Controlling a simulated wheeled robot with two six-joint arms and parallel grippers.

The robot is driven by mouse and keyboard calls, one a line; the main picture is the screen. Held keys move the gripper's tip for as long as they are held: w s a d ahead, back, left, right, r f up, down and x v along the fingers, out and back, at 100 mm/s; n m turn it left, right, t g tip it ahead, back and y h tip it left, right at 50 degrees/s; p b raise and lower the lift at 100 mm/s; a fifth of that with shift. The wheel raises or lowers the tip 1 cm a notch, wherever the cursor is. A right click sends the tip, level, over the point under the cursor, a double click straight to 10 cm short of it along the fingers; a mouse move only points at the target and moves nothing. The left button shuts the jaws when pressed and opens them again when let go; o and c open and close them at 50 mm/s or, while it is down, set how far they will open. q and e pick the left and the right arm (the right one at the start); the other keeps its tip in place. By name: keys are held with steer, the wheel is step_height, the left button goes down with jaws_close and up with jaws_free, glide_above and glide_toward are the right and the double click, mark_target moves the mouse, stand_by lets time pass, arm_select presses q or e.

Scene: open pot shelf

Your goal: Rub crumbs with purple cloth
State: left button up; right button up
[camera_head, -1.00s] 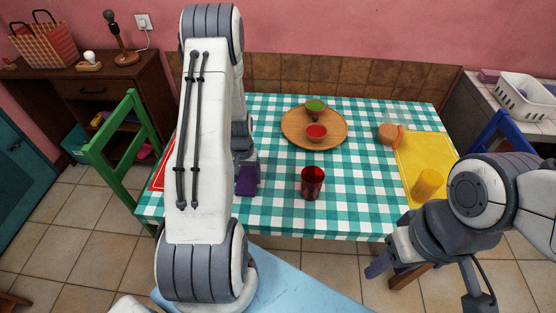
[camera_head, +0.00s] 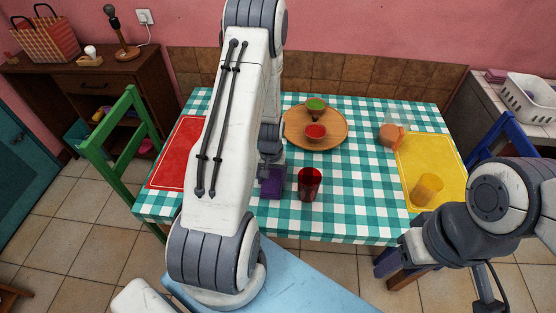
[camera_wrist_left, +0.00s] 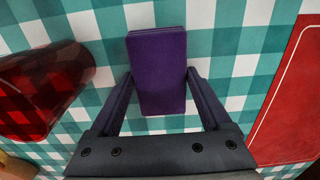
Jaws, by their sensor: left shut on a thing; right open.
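The purple cloth (camera_head: 272,184) is a folded dark purple block over the checked tablecloth, just left of the red glass (camera_head: 309,184). My left gripper (camera_head: 271,170) is shut on the cloth. In the left wrist view the cloth (camera_wrist_left: 158,70) lies between the two fingers of my left gripper (camera_wrist_left: 160,82), close above the table; I cannot tell whether it touches it. The red glass (camera_wrist_left: 45,90) is beside it there. I can make out no crumbs; my left arm hides part of the table. My right gripper (camera_head: 388,262) is open and empty at the table's front right edge.
A red placemat (camera_head: 180,155) lies at the left. A yellow placemat (camera_head: 440,165) at the right carries a yellow glass (camera_head: 427,189). Chairs stand at both sides.

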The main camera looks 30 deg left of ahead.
arm_select(q)
step_height(320, 180, up, 3)
steer(key=shift+d+r+p, duration=0.15)
steer(key=shift+p, duration=0.85)
steer(key=shift+w+d+r+p, duration=0.1)
steer(key=shift+w+r+p, duration=0.05)
steer(key=shift+r+p, duration=0.5)
step_height(320, 180, up, 4)
steer(key=p, duration=0.3)
steer(key=shift+f, duration=0.1)
steer(key=shift+f, duration=0.1)
